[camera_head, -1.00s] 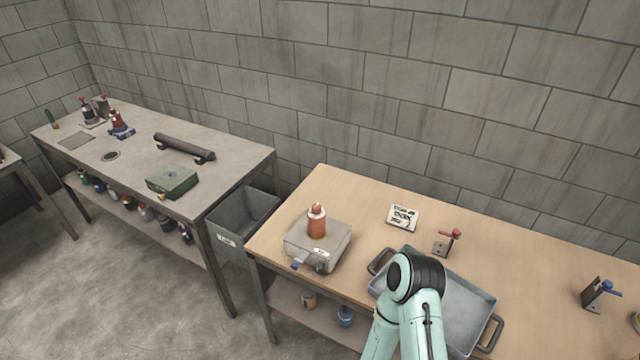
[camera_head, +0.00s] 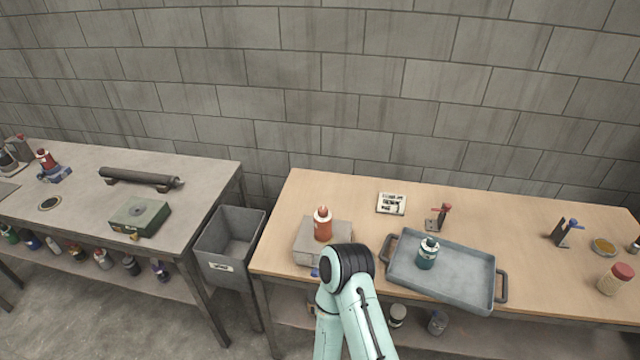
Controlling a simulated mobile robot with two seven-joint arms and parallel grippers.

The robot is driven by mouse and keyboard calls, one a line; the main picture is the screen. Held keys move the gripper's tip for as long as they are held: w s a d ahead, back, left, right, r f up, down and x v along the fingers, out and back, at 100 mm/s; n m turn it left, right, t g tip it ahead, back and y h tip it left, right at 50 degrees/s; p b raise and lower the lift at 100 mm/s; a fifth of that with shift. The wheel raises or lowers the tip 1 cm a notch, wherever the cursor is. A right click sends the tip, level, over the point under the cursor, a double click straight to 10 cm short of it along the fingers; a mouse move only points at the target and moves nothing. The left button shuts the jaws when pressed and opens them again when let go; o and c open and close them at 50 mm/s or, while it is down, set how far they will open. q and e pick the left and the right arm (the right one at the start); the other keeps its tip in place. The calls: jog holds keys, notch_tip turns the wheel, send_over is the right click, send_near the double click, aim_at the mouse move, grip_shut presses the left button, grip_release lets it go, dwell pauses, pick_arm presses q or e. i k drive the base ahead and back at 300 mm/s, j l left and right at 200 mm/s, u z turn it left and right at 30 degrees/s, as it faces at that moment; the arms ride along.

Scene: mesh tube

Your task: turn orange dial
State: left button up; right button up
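A small orange-yellow knob (camera_head: 134,237) shows at the front edge of the green box (camera_head: 140,216) on the left grey table; it is too small to tell how it is turned. A grey box (camera_head: 307,242) on the wooden table carries an orange bottle (camera_head: 323,225). A blue knob (camera_head: 315,272) shows at its front, and my arm hides the rest of that front. One of my teal arm links with a black joint stands before this box. I see neither gripper.
A grey bin (camera_head: 232,240) stands between the grey table (camera_head: 85,205) and the wooden table (camera_head: 280,235). A tray (camera_head: 465,270) with a teal bottle (camera_head: 427,254) lies right of my arm. A dark cylinder (camera_head: 140,177) lies behind the green box. Floor shows at lower left.

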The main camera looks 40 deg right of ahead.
aim_at(323, 211)
jog(key=j+z, duration=0.15)
jog(key=z, duration=0.25)
jog(key=i+j+z, duration=0.1)
jog(key=z, duration=0.3)
jog(key=j+z, duration=0.35)
jog(key=l, duration=0.1)
